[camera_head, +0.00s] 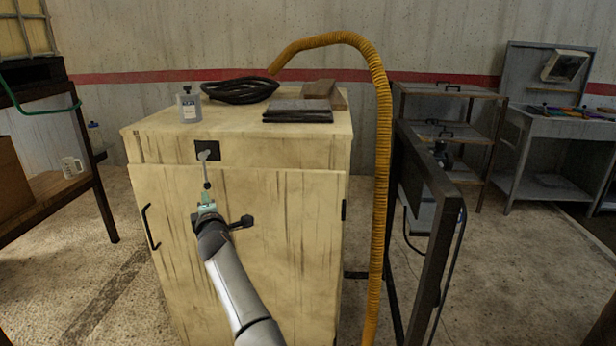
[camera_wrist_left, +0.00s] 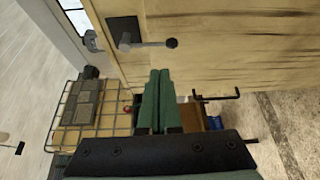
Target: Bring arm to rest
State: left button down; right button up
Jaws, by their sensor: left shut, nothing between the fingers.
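My left gripper (camera_head: 206,197) is in front of the cream cabinet (camera_head: 290,230), with my arm reaching up to it from the bottom of the head view. Its green fingers are shut with nothing between them; they also show in the left wrist view (camera_wrist_left: 158,78). A grey lever (camera_head: 206,170) on a black plate (camera_head: 213,146) hangs down just above the fingertips in the head view. In the left wrist view the lever (camera_wrist_left: 150,44) with its dark ball end appears apart from the fingertips. My right gripper is not in view.
On the cabinet top are a bottle (camera_head: 189,106), a coiled black hose (camera_head: 240,90) and a dark flat stack (camera_head: 298,111). A yellow corrugated hose (camera_head: 381,200) runs down the cabinet's right side, near a dark frame (camera_head: 444,240). Open floor (camera_head: 80,280) lies to the left.

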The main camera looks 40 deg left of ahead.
pick_arm(q)
jog(key=d+f+m+t+h+p, duration=0.2)
jog(key=d+f+m+h, duration=0.4)
jog(key=d+m, duration=0.5)
jog(key=d+f+m+t+h+p, duration=0.25)
jog(key=d+f+m, duration=0.45)
jog(key=d+m, duration=0.45)
jog(key=s+d+f+m+g+h, duration=0.1)
jog(key=s+d+f+m+h, duration=0.2)
jog(key=s+d+f, duration=0.2)
jog(key=s+d+f+m+g+h, duration=0.2)
jog(key=s+d+f, duration=0.3)
jog(key=s+d, duration=0.4)
jog(key=s+d+f+m+g+h+p, duration=0.1)
jog(key=s+d+f+m+h, duration=0.3)
jog(key=s+d, duration=0.4)
jog(key=d+f, duration=0.1)
jog(key=d, duration=0.3)
jog(key=shift+f, duration=0.25)
jog(key=shift+m+g, duration=0.25)
